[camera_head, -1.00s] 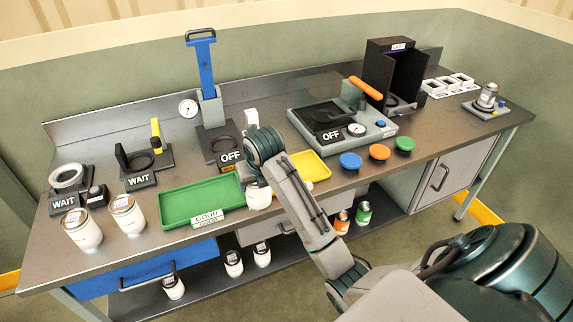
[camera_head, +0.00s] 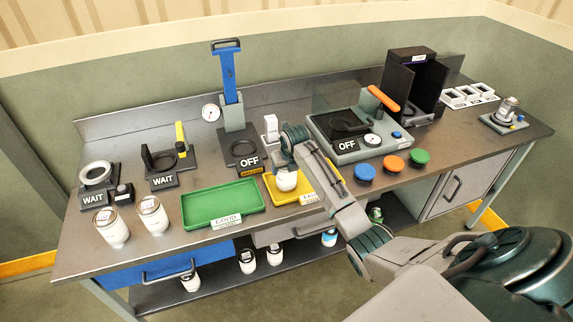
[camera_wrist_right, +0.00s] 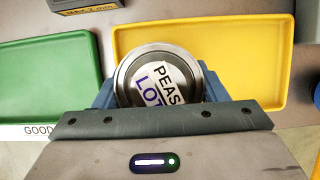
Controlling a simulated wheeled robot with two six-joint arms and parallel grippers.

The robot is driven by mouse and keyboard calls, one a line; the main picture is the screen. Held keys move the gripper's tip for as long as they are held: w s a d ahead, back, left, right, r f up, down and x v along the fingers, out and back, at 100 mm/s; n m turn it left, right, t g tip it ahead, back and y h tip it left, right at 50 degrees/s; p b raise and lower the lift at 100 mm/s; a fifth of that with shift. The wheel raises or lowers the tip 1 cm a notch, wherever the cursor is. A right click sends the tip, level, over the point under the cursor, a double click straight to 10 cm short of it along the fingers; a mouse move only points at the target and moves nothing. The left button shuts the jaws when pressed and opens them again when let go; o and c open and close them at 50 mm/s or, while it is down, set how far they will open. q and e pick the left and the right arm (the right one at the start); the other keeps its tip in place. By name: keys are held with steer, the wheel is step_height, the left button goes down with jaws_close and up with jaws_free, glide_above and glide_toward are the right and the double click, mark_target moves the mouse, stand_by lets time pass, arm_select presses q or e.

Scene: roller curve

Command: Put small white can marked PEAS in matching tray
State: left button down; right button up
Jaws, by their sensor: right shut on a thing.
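My right gripper (camera_wrist_right: 160,88) is shut on a small white can (camera_head: 286,182). In the head view the can is upright at the left part of the yellow tray (camera_head: 270,181). I cannot tell whether its base touches the tray. The yellow tray's label is partly hidden by my arm. The green tray (camera_head: 222,204), marked GOOD, lies empty to the left of the yellow one. My left gripper is not in view.
Two white cans (camera_head: 112,228) (camera_head: 153,215) stand at the left front of the bench. Behind the trays are a blue-handled press (camera_head: 230,85) and OFF and WAIT signs. Blue, orange and green buttons (camera_head: 393,163) lie right of the yellow tray. Several cans stand on the lower shelf.

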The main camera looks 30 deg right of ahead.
steer(key=shift+f, duration=0.3)
steer(key=shift+f, duration=0.1)
steer(key=o, duration=1.3)
steer(key=shift+c, duration=0.2)
steer(key=b+v, duration=0.5)
steer(key=v, duration=0.7)
steer(key=shift+s, duration=0.15)
steer(key=shift+a, duration=0.1)
